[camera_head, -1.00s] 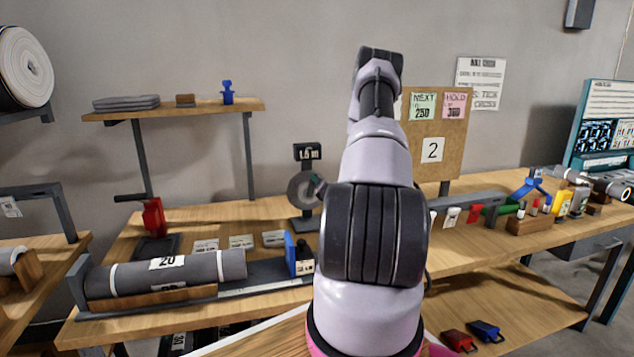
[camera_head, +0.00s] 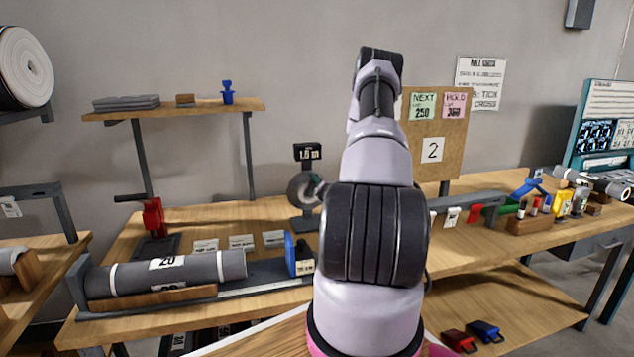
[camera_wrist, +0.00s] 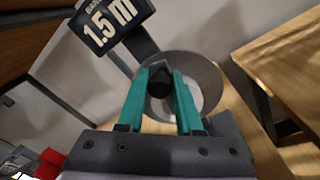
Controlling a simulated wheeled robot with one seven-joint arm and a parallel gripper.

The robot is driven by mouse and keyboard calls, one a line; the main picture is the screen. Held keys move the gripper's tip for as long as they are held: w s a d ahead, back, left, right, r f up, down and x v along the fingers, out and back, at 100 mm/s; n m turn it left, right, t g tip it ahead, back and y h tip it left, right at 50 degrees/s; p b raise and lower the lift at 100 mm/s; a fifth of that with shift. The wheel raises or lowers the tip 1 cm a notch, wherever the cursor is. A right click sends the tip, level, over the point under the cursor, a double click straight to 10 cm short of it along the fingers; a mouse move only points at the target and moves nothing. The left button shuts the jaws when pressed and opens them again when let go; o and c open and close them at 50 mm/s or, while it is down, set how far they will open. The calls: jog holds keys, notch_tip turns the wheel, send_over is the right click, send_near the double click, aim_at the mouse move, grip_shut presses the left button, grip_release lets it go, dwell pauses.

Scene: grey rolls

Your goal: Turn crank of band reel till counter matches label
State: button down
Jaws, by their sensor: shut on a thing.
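The band reel (camera_head: 302,190) is a round grey disc on a dark stand on the bench, left of my arm; it also shows in the wrist view (camera_wrist: 211,85). The counter (camera_head: 307,152) is a dark box above the reel. In the wrist view the counter (camera_wrist: 108,22) reads 1.5 m. My gripper (camera_wrist: 160,88) has teal fingers, shut on the dark crank knob (camera_wrist: 159,84) in front of the disc. In the head view my arm hides most of the gripper and the crank. I cannot tell which card is the reel's label.
A large grey roll (camera_head: 170,272) marked 20 lies in a cradle on the bench, with a blue stop (camera_head: 291,253) right of it. Several small cards (camera_head: 241,242) and a red tool (camera_head: 153,216) stand behind. A corkboard (camera_head: 447,155) is behind my arm.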

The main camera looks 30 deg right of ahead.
jog(key=shift+d, duration=0.1)
jog(key=shift+s+d+f+m+h, duration=0.25)
jog(key=shift+d+f+m, duration=0.45)
jog(key=shift+f+m, duration=1.95)
jog(key=shift+s+d+f+m+h, duration=0.25)
jog(key=shift+d+f+m, duration=0.5)
jog(key=shift+m, duration=3.75)
jog(key=shift+s+d+f+m+h, duration=0.25)
jog(key=shift+d+f+m, duration=0.4)
jog(key=shift+f+m, duration=2)
jog(key=shift+r+m, duration=0.9)
jog(key=c, duration=0.6)
grip_release()
jog(key=shift+w, duration=0.1)
